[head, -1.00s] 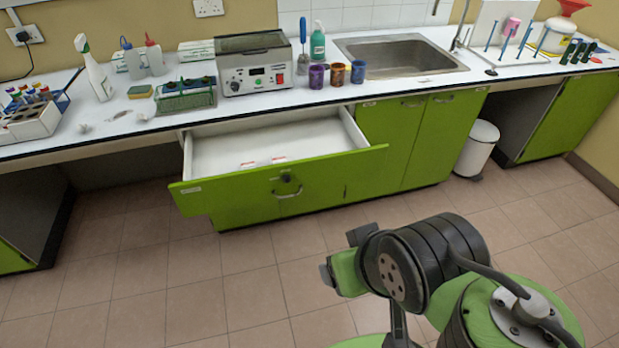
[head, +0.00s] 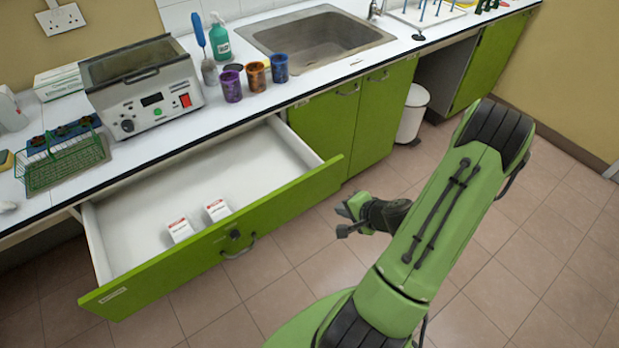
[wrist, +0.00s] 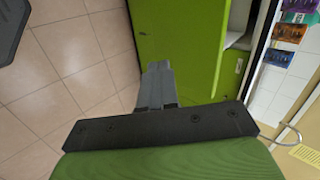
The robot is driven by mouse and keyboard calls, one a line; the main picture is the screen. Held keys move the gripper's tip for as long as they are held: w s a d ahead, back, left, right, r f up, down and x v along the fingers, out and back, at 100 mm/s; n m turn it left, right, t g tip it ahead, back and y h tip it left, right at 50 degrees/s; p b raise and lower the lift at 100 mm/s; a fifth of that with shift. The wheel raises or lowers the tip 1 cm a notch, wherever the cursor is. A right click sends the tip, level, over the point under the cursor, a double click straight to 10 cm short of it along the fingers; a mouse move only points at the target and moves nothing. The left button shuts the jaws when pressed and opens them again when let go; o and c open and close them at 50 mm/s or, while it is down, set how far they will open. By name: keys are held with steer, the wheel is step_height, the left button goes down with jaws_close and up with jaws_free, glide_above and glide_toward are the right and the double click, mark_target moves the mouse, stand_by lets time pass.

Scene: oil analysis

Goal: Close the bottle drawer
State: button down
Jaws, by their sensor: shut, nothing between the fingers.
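The bottle drawer (head: 205,250) is pulled out from under the counter. It has a green front, a dark handle and white inner walls. Two small white boxes with red marks (head: 180,230) (head: 217,210) lie inside near the front. My gripper (head: 346,212) is in front of the cabinet, to the right of the drawer front and apart from its handle. In the wrist view the fingers (wrist: 157,80) are together and empty, pointing towards a green panel (wrist: 185,50). I cannot tell how far they are from that panel.
The counter (head: 130,165) above holds a grey machine (head: 145,90), a green wire rack (head: 62,160), several coloured cups (head: 256,77) and a sink (head: 315,45). A white bin (head: 412,112) stands at the right. The tiled floor (head: 290,270) before the drawer is clear.

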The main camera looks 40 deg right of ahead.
steer(key=m, duration=0.1)
steer(key=b, duration=0.1)
glide_toward(314, 195)
step_height(314, 195, down, 4)
steer(key=w, duration=0.3)
steer(key=shift+w+a+f, duration=0.15)
steer(key=shift+w, duration=0.5)
